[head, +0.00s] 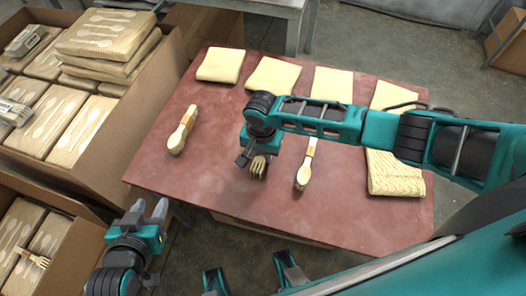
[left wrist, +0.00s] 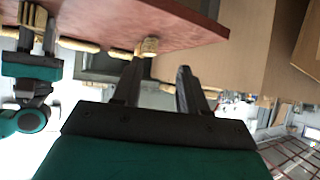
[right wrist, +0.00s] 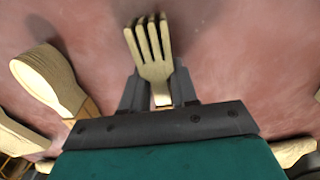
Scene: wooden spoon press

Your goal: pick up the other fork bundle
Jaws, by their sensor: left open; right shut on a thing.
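My right gripper (head: 254,160) is shut on a wooden fork bundle (head: 258,167) over the middle of the red table. In the right wrist view, the fork bundle (right wrist: 152,50) lies between the fingers with its tines pointing away; its paper band is mostly hidden by the gripper. I cannot tell whether the bundle touches the table. My left gripper (head: 151,210) is open and empty, off the front left edge of the table. A second fork bundle (head: 36,259) lies in the lower left carton.
A spoon bundle (head: 183,131) lies on the left of the red table (head: 225,205), another (head: 306,168) right of my right gripper. Yellow stacks (head: 274,75) line the back. A carton (head: 128,125) of packed cutlery stands left. Front left tabletop is clear.

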